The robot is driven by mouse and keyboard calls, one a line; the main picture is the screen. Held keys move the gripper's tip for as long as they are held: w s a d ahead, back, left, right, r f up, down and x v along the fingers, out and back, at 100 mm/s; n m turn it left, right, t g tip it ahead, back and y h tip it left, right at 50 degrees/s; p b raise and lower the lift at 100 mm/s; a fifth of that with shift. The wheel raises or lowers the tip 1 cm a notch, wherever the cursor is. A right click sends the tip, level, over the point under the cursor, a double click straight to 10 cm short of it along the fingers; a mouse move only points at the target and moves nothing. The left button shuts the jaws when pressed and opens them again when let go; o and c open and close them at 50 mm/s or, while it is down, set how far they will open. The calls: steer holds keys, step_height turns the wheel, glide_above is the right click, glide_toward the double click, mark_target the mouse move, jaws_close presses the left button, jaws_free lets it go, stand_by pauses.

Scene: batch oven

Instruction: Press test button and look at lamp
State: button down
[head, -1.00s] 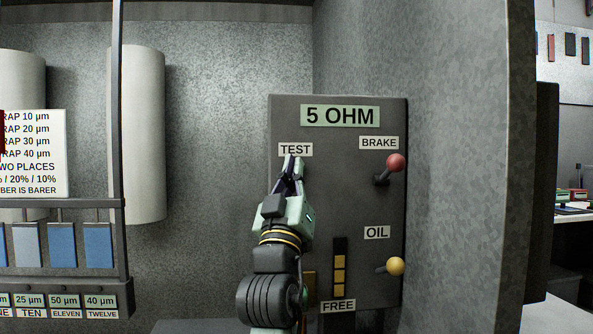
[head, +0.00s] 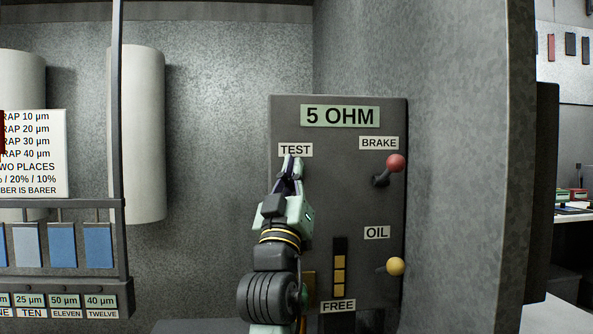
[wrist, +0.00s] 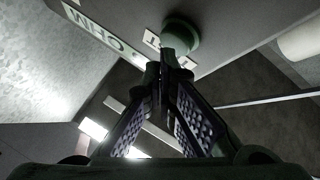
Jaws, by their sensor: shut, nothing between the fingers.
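The grey panel (head: 345,190) headed "5 OHM" stands ahead, with a "TEST" label (head: 295,150) at its upper left. My gripper (head: 292,160) is shut and empty, its tips just below that label. In the head view it hides the test button. In the wrist view a round dark green button (wrist: 182,34) sits on the panel, right by my shut fingertips (wrist: 169,58). I cannot tell whether they touch it or whether it is pressed in. I cannot make out a lamp in either view.
A red-knobbed lever (head: 395,163) marked "BRAKE" and a yellow-knobbed lever (head: 395,266) marked "OIL" stick out at the panel's right. A column of yellow blocks (head: 339,270) sits above "FREE". A wall (head: 460,180) stands close on the right, a rack (head: 65,230) on the left.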

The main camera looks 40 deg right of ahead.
steer(key=shift+w+d, duration=0.25)
steer(key=shift+w, duration=0.15)
stand_by(0.5)
steer(key=shift+s, duration=0.1)
steer(key=shift+s+a, duration=0.45)
steer(key=shift+s, duration=0.2)
steer(key=s+a, duration=0.1)
steer(key=s, duration=0.2)
steer(key=s+a, duration=0.1)
steer(key=shift+s+a, duration=0.15)
steer(key=shift+a, duration=0.15)
stand_by(0.3)
stand_by(0.7)
